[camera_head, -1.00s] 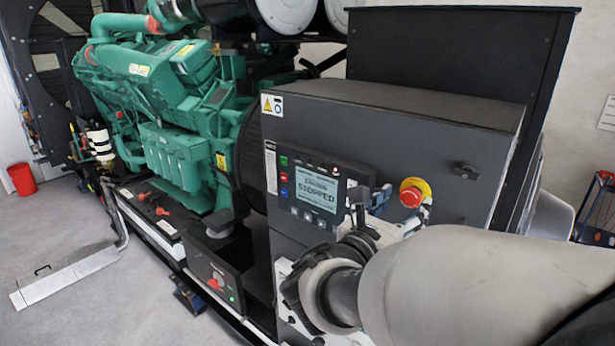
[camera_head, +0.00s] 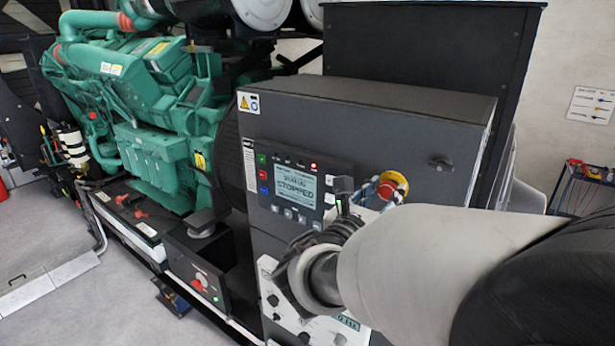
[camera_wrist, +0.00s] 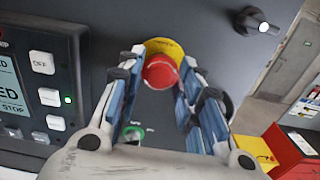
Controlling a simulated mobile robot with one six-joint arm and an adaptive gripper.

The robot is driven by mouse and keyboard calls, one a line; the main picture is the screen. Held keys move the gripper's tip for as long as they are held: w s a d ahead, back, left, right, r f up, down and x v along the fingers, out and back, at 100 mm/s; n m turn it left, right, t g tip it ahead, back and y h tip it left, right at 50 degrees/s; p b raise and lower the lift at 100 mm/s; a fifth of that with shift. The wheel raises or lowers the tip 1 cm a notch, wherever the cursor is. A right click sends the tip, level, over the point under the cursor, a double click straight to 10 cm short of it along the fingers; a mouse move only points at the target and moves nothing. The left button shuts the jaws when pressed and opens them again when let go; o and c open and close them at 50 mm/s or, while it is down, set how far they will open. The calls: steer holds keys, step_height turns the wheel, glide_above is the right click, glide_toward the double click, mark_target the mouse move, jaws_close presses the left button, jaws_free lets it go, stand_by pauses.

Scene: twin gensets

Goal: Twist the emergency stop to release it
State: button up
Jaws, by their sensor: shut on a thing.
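The emergency stop (camera_head: 388,191) is a red mushroom button on a yellow disc, on the front of the dark grey control cabinet (camera_head: 340,120). In the wrist view the red emergency stop (camera_wrist: 160,72) sits between the two blue-and-grey fingers of my gripper (camera_wrist: 163,62). The fingers are shut on its sides, one left and one right. In the head view my gripper (camera_head: 375,190) reaches the button from below left, and my arm hides part of the cabinet below. The screen (camera_head: 297,190) on the cabinet reads STOPPED.
Left of the button is the control panel with several push buttons (camera_wrist: 43,62). A black rotary switch (camera_head: 441,162) is on the cabinet to the upper right. A green-ringed part (camera_wrist: 133,132) lies below the button. The green engine (camera_head: 150,110) stands at the left.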

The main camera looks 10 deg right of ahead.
steer(key=shift+c, duration=1.4)
steer(key=shift+f+m+b, duration=0.1)
steer(key=shift+m+b, duration=0.2)
steer(key=shift+b, duration=0.3)
steer(key=shift+f+m+b, duration=0.1)
steer(key=shift+m+b, duration=0.4)
steer(key=shift+b, duration=0.45)
steer(key=m+b, duration=0.3)
steer(key=b, duration=0.2)
steer(key=shift+f, duration=0.1)
steer(key=m+b, duration=0.2)
steer(key=b, duration=0.1)
steer(key=shift+s+a, duration=0.1)
steer(key=shift+s, duration=0.05)
steer(key=shift+r+m+b, duration=0.25)
steer(key=shift+m+b, duration=0.35)
steer(key=shift+b, duration=0.2)
steer(key=shift+r, duration=0.1)
